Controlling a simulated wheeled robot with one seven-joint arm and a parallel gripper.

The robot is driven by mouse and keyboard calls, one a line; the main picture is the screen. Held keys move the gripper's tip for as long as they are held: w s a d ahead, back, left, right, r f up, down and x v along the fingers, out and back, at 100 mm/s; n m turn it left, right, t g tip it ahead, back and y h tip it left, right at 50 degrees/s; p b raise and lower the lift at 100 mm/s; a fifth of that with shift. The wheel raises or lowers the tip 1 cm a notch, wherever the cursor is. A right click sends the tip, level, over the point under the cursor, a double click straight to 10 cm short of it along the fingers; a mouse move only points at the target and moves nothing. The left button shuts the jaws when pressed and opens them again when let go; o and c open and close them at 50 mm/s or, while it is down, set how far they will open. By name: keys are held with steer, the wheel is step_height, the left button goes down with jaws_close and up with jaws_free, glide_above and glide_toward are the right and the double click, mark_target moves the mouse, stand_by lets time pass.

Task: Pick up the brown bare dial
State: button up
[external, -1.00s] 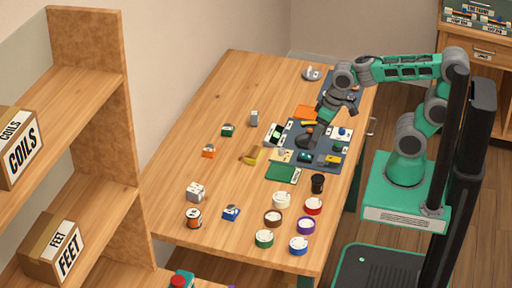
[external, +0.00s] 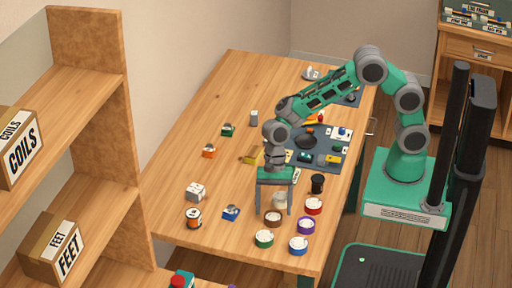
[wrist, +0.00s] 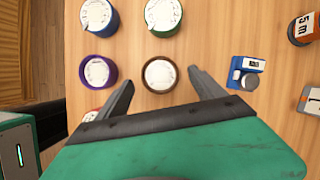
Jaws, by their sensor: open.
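The brown bare dial (external: 272,219) is a round brown-rimmed cup with a white face, standing on the wooden table. In the wrist view the brown dial (wrist: 159,74) sits just ahead of the fingers and between their lines. My gripper (external: 274,212) points down over the dials, its two fingers apart and empty. In the wrist view my gripper (wrist: 160,82) is open, with one finger on each side of the brown dial and no visible contact. The cream dial (external: 280,201) is partly hidden behind the fingers.
Close by stand a purple dial (wrist: 98,73), a green dial (wrist: 163,15), a blue dial (wrist: 99,16) and a red dial (external: 313,206). A small blue device (wrist: 248,73) is right of the brown dial in the wrist view. A black cup (external: 317,183) stands behind the red dial.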

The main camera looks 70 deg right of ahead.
steer(key=shift+x, duration=1.1)
steer(key=shift+c, duration=0.6)
steer(key=c, duration=1.4)
steer(key=shift+r, duration=0.15)
